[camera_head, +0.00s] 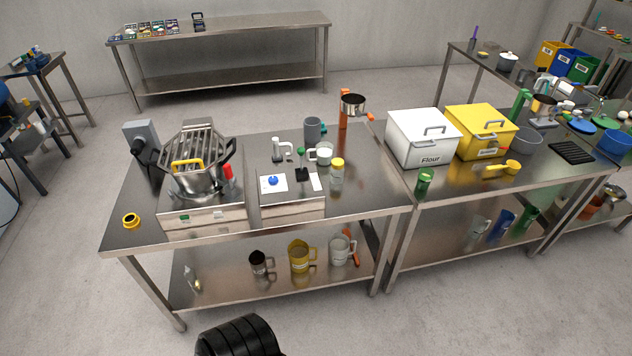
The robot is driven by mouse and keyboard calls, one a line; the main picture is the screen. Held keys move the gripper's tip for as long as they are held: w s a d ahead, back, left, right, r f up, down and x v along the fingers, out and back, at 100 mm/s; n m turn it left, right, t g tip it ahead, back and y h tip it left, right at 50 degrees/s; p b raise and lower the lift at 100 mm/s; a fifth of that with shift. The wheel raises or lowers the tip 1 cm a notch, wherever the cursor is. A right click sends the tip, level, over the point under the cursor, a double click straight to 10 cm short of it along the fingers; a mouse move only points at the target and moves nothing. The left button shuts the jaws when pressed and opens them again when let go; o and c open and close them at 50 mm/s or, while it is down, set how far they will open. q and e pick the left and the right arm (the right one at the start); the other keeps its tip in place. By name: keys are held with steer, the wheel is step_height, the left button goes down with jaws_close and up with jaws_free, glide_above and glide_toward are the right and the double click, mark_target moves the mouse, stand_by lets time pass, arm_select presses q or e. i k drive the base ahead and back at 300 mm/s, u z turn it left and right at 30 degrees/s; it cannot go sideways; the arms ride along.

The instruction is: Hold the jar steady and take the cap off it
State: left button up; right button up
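A small jar (337,176) with a pale, see-through body stands upright on the steel table, right of its middle. A yellow cap (337,163) sits on top of the jar. Neither of my grippers shows in this view, and nothing touches the jar.
The steel table (370,195) is bare right of the jar. A white flour bin (422,140) stands to the right.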

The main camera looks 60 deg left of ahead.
mark_target(337, 176)
steer(key=u, duration=1.35)
